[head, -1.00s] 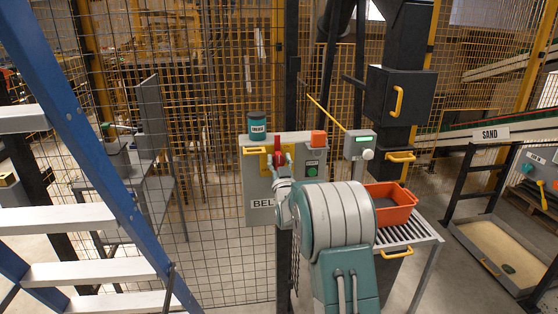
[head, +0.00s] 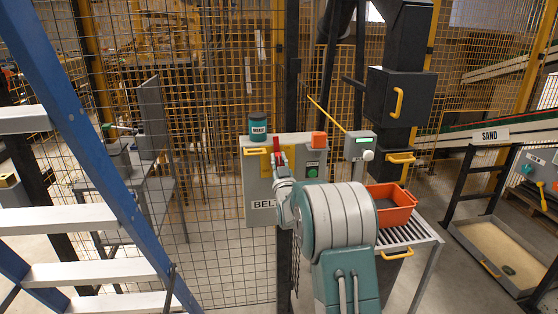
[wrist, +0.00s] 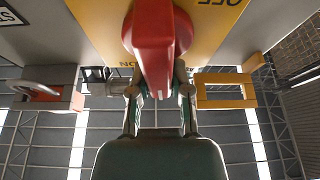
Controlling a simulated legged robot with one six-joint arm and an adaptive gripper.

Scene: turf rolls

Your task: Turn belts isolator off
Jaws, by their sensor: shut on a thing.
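The belts isolator is a grey box (head: 257,180) on a post by the mesh fence, its "BEL…" label partly hidden by my arm. Its red handle (head: 277,145) stands roughly upright on a yellow plate (head: 256,151). In the wrist view the red handle (wrist: 155,55) fills the upper middle, over the yellow plate (wrist: 95,25), whose lettering appears upside down. My gripper (wrist: 160,90) is shut on the handle, with a finger at each side. In the head view my gripper (head: 279,161) covers the handle's lower part.
A green button (head: 312,171) is beside the handle. A grey control box (head: 359,146) and an orange bin (head: 391,207) are to the right. A blue ladder (head: 105,165) stands at left.

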